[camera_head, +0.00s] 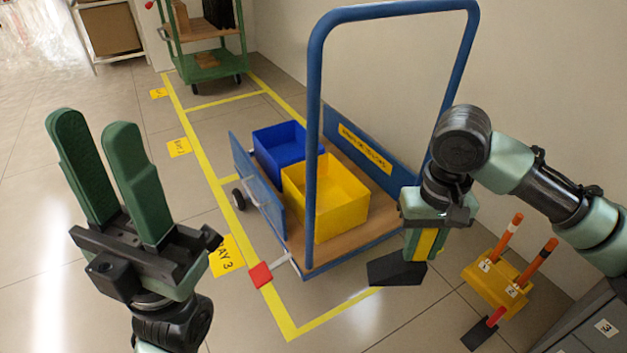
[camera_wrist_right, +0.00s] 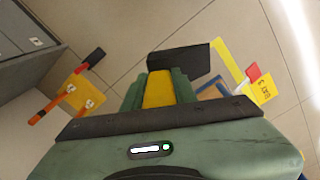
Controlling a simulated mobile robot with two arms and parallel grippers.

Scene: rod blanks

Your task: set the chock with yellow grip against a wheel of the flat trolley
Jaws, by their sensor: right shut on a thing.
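The chock with yellow grip has a dark wedge (camera_head: 397,269) below a yellow grip (camera_head: 424,243). My right gripper (camera_head: 424,252) is shut on the grip and holds the chock near the trolley's front right corner, apart from it. In the right wrist view the yellow grip (camera_wrist_right: 159,90) sits between the fingers and the dark wedge (camera_wrist_right: 180,62) shows beyond. The flat trolley (camera_head: 318,262) has a wooden deck and blue frame. One dark wheel (camera_head: 238,199) shows on its left side; other wheels are hidden. My left gripper (camera_head: 94,130) is open and empty, left of the trolley.
A blue bin (camera_head: 278,140) and yellow bin (camera_head: 326,205) stand on the trolley. A red-ended pedal (camera_head: 261,273) sticks out front-left. A yellow rack (camera_head: 497,284) with orange-handled pieces stands right, beside a grey cabinet (camera_head: 590,325). A green cart (camera_head: 208,65) stands behind. The front floor is clear.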

